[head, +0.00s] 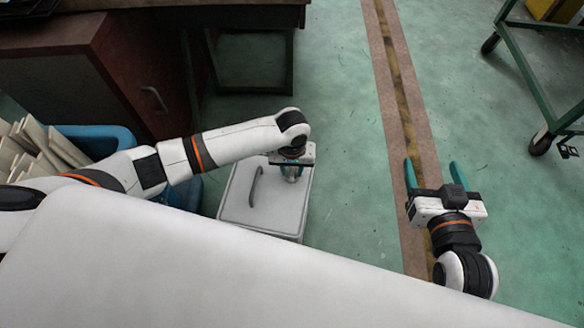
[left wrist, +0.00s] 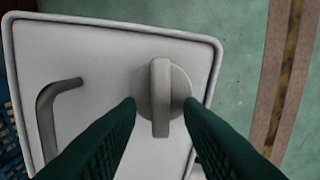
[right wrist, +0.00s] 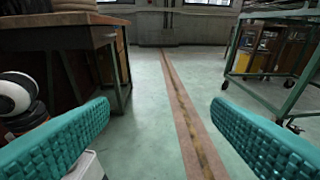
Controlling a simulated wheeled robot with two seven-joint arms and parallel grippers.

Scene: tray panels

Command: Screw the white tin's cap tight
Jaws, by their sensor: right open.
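The white tin (head: 250,205) stands on the floor, with a dark bent handle (head: 257,186) on its top. Its cap (head: 291,179) is a grey disc with a raised bar across it, seen closely in the left wrist view (left wrist: 160,85). My left gripper (head: 291,170) is above the cap. In the left wrist view its fingers (left wrist: 160,108) are open, one on each side of the bar, with a gap visible on both sides. My right gripper (head: 437,170) is open and empty, out over the floor to the right of the tin.
A blue bin (head: 100,142) with pale boards (head: 45,140) is left of the tin. A dark red cabinet (head: 110,75) and a bench (head: 250,15) stand behind. A green wheeled cart (head: 520,60) is at far right. Green floor is free between tin and cart.

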